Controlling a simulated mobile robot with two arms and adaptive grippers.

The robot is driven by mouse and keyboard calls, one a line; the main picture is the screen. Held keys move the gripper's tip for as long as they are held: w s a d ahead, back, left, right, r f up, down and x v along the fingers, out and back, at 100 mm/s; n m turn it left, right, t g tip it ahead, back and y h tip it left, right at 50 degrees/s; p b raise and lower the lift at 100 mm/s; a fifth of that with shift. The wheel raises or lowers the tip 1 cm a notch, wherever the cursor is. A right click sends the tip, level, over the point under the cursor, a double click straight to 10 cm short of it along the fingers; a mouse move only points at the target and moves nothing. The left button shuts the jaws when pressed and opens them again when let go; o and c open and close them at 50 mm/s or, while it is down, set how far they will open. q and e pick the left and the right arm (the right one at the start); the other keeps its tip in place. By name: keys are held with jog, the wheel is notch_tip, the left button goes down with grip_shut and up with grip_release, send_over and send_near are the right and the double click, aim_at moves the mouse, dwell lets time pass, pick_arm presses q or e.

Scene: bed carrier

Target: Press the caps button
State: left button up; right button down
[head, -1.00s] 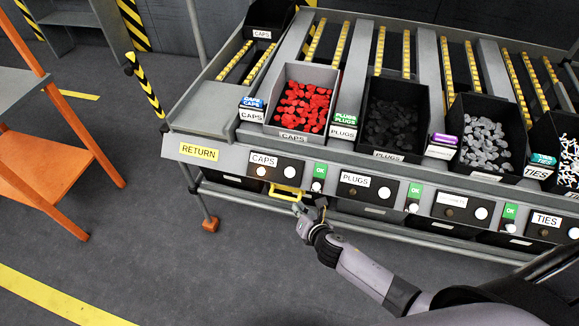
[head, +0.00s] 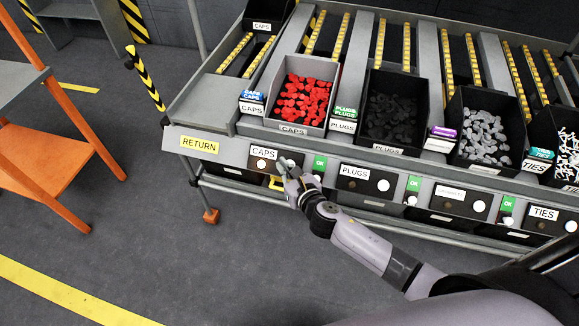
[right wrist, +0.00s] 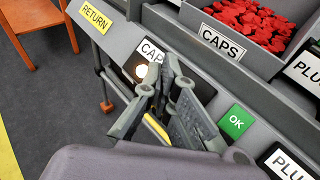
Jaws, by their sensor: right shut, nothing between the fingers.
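The CAPS panel (head: 262,165) is a dark plate on the rack's front rail with a white CAPS label. A round pale lamp (head: 261,164) sits at its left. It glows warm in the right wrist view (right wrist: 141,71). In the head view my right gripper (head: 284,166) is at the right part of this panel, its fingers shut and empty. They cover the spot of the white round button there. I cannot tell whether the fingertips touch it. The right wrist view shows the fingers (right wrist: 163,78) in front of the panel. My left gripper is not in view.
A green OK label (head: 319,163) is just right of the panel. The bin of red caps (head: 283,129) stands above. PLUGS (head: 364,182) and TIES panels (head: 545,224) continue right. An orange-legged cart (head: 87,216) stands left; the floor between is clear.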

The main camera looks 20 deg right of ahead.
jog(key=w+d+f+b, duration=0.3)
jog(key=w+f+b, duration=0.1)
jog(key=f, duration=0.1)
jog(key=shift+w+f+b, duration=0.15)
jog(key=shift+b, duration=0.2)
jog(key=shift+f, duration=0.1)
dwell(1.2)
jog(key=shift+w+d+f, duration=0.15)
jog(key=shift+w+f, duration=0.05)
jog(key=shift+w, duration=0.05)
jog(key=shift+w+d+f+b, duration=0.2)
jog(key=shift+w+f+b, duration=0.1)
jog(key=shift+b, duration=0.2)
dwell(0.6)
jog(key=shift+s, duration=0.1)
jog(key=shift+s+a+r+p, duration=0.4)
jog(key=shift+s+r+p, duration=0.1)
jog(key=shift+r+p, duration=0.15)
dwell(0.3)
